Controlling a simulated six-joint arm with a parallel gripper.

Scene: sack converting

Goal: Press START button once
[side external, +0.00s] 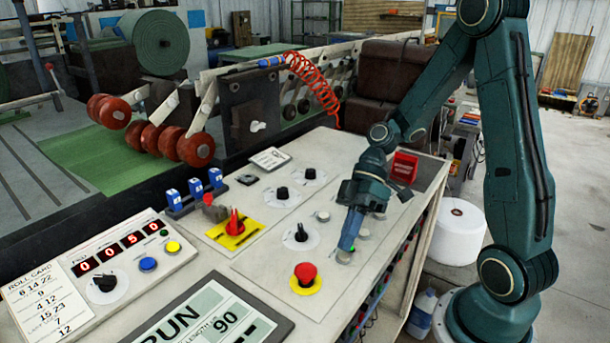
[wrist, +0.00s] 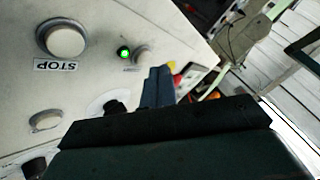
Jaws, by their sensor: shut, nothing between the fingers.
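My gripper (side external: 348,240) is shut and empty, its blue fingers pointing down at the right part of the control panel. The fingertips are at a round grey button (side external: 344,257); whether they press it or sit just above it I cannot tell. In the wrist view, my gripper's fingertips (wrist: 159,72) are beside a small grey button (wrist: 141,55), with a lit green lamp (wrist: 124,52) next to it. A larger grey button (wrist: 62,40) carries the label STOP. I cannot read a START label in either view. The display (side external: 210,318) shows RUN and 90.
A red emergency button (side external: 305,274) on a yellow base stands left of my gripper. A red rotary switch (side external: 234,222), black knobs (side external: 301,233) and a red box (side external: 404,167) rise from the panel (side external: 255,262). A red coiled hose (side external: 314,80) hangs behind.

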